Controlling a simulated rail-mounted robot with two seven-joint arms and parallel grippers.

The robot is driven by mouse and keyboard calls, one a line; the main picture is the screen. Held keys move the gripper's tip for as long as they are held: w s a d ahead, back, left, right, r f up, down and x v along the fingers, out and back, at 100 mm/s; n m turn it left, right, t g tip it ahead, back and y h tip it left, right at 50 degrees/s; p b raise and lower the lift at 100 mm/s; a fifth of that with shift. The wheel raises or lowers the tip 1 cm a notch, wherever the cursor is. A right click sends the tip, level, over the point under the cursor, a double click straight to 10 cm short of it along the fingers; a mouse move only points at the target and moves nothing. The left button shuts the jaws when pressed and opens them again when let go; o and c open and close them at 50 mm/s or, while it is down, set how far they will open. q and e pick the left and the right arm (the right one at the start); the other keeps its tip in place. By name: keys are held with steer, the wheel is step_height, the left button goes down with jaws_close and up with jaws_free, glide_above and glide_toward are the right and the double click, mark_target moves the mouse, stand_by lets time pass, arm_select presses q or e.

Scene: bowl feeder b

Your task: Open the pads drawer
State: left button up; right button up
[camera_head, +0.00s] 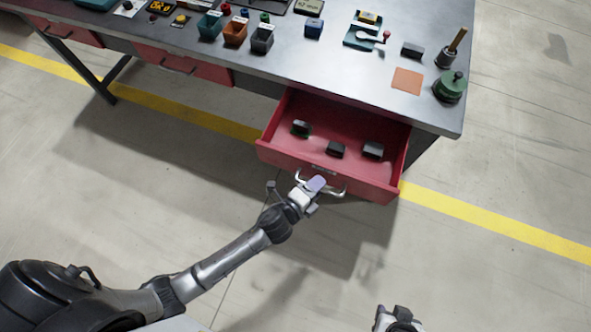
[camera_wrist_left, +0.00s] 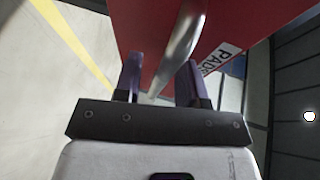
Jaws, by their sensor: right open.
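The red pads drawer (camera_head: 328,172) is pulled out from under the right part of the workbench. Its label reads PADS (camera_wrist_left: 217,58) in the left wrist view. My left gripper (camera_head: 304,190) is at the drawer's silver curved handle (camera_head: 335,190). In the left wrist view the handle bar (camera_wrist_left: 178,45) passes between the two purple fingers of my left gripper (camera_wrist_left: 160,85). The fingers stand apart; whether both press on the bar is unclear. My right gripper (camera_head: 397,318) is only partly in view at the bottom edge, away from the drawer.
Several dark blocks (camera_head: 336,149) lie in the drawer. The bench top (camera_head: 345,70) holds small bins (camera_head: 235,32), a green pot (camera_head: 450,86) and an orange square (camera_head: 407,80). Other red drawers (camera_head: 183,64) are shut at left. The floor before the drawer is clear.

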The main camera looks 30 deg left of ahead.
arm_select(q)
steer(key=p+v, duration=0.2)
steer(key=v, duration=1.1)
steer(key=shift+s+a, duration=0.2)
steer(key=shift+s, duration=0.15)
steer(key=shift+r, duration=0.1)
steer(key=s+a+f+n+g+y, duration=0.55)
steer(key=a+n+g, duration=0.3)
steer(key=n, duration=0.65)
steer(key=s+r+n+g+p, duration=0.1)
steer(key=s+r+n+g, duration=0.2)
steer(key=s+r+g, duration=0.15)
step_height(320, 180, up, 45)
steer(key=a+t+h+p, duration=0.1)
steer(key=p, duration=4)
steer(key=shift+w+r+n, duration=0.15)
steer(key=shift+w+n, duration=0.15)
steer(key=shift+w, duration=0.15)
